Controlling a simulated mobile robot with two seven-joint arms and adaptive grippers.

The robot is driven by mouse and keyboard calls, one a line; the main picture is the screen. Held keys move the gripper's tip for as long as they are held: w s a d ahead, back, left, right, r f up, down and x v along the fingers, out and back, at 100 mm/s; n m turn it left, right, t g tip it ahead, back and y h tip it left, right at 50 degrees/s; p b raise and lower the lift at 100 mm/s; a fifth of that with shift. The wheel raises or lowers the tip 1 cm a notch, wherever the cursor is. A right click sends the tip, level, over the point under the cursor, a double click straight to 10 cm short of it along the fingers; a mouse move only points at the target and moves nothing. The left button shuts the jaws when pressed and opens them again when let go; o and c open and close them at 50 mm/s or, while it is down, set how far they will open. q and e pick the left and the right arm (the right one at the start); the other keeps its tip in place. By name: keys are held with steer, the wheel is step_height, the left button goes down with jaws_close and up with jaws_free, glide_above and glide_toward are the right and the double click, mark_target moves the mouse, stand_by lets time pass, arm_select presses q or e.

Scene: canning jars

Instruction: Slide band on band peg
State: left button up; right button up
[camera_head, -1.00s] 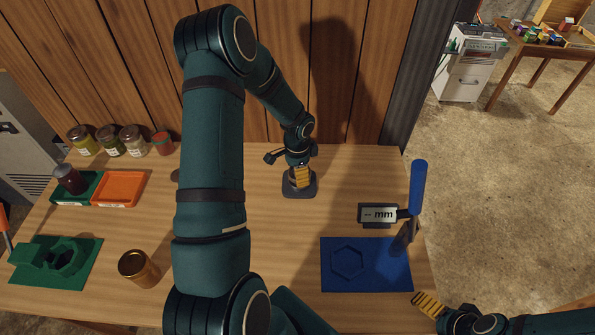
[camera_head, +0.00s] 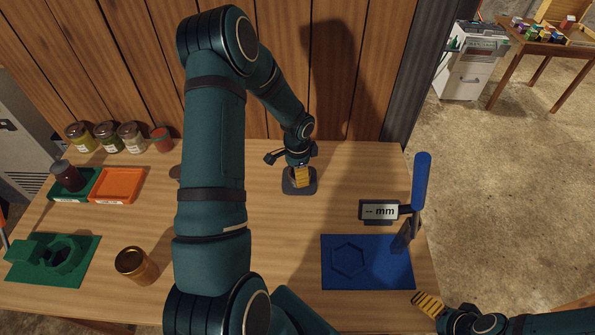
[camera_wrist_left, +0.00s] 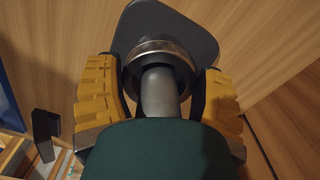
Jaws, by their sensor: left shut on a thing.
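In the left wrist view a silvery metal band (camera_wrist_left: 136,50) sits around the grey band peg (camera_wrist_left: 158,95), close above its dark base plate (camera_wrist_left: 190,22). My left gripper (camera_wrist_left: 163,68) is shut on the band, with one yellow-padded finger on each side of the peg. The near end of the peg is hidden by the dark green part of my gripper. In the head view my left gripper (camera_head: 301,175) is low over the dark base (camera_head: 299,188), and the band is too small to make out. My right gripper (camera_head: 430,303) shows only partly at the lower right.
A blue plate (camera_head: 375,275) with a hexagonal recess and a gauge reading "-- mm" (camera_head: 380,211) stand at the right.

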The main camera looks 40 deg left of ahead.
arm_select(q)
steer(key=o, duration=0.8)
steer(key=shift+c, duration=0.2)
steer(key=shift+r, duration=0.15)
step_height(320, 180, up, 12)
steer(key=shift+f, duration=0.15)
steer(key=shift+d, duration=0.1)
